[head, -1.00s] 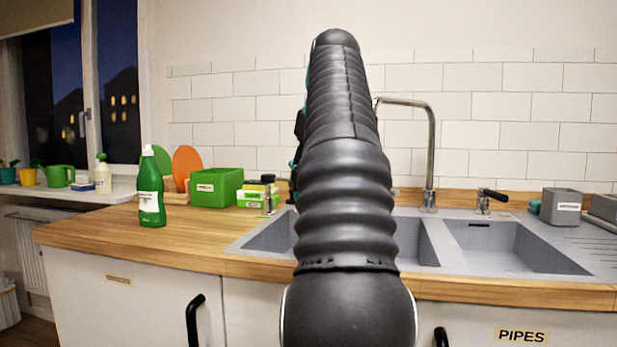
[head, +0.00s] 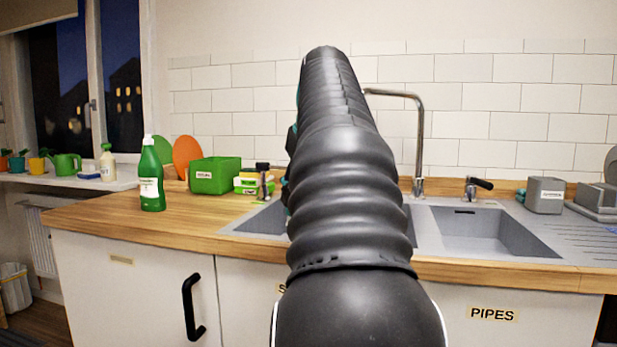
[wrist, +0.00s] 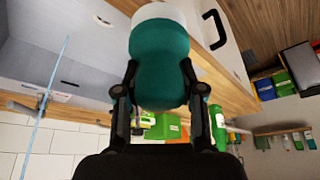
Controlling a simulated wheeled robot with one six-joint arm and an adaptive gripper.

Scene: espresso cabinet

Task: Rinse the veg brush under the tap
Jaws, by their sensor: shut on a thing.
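The veg brush (wrist: 160,65) fills the upper middle of the wrist view, with a rounded teal body and a white end pointing to the top of the picture. My gripper (wrist: 160,92) is shut on the teal body, one finger on each side. The tap (head: 420,140) rises behind the sink in the head view; its spout bends left and its end is beside my arm. A thin pale-blue line crosses the left of the wrist view near the sink; I cannot tell if it is water.
The grey double sink (head: 480,228) is partly behind my arm. A green bottle (head: 151,180), a green box (head: 214,176) and small sponge-like packs (head: 250,184) stand left on the wooden counter. A grey holder (head: 545,195) stands right. The counter's front left is clear.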

